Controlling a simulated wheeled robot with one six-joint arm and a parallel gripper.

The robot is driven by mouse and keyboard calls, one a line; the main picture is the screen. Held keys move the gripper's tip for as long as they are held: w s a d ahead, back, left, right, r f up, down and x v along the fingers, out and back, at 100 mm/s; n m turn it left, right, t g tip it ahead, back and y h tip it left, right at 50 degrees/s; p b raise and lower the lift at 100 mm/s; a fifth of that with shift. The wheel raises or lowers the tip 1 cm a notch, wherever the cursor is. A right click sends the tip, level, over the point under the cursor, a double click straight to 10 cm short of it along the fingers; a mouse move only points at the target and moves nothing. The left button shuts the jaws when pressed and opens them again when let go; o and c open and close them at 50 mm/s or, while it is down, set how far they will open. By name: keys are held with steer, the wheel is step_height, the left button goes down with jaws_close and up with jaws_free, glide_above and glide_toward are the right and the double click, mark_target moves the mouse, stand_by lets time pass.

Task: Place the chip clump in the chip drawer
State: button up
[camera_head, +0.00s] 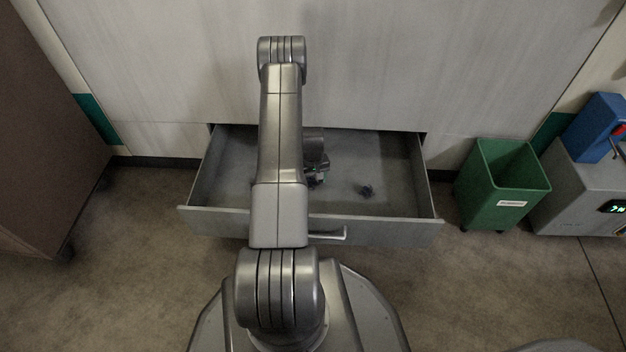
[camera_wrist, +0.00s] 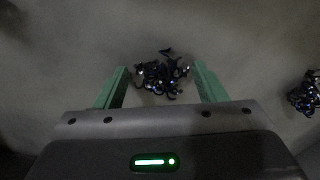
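The chip drawer (camera_head: 391,160) is pulled open, its grey floor in view. My gripper (camera_wrist: 161,68) is inside or just above the drawer, partly hidden behind my arm in the head view. Its two green fingers stand apart in the wrist view. A clump of dark, shiny, bluish curled chips (camera_wrist: 161,79) lies between the fingers, with a gap on each side. A second dark chip clump (camera_wrist: 304,94) is at the right edge of the wrist view. One clump (camera_head: 366,190) shows on the drawer floor, right of my gripper, in the head view.
A green bin (camera_head: 492,190) with a white label stands right of the drawer. A grey machine (camera_head: 579,191) with a blue part (camera_head: 592,127) is at the far right. A brown cabinet (camera_head: 45,130) stands at the left. The drawer's front panel (camera_head: 390,231) has a handle.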

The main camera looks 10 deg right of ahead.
mark_target(313, 179)
step_height(313, 179, up, 12)
steer(key=p, duration=0.4)
steer(key=shift+r+p, duration=0.15)
steer(key=shift+p, duration=0.25)
stand_by(1.0)
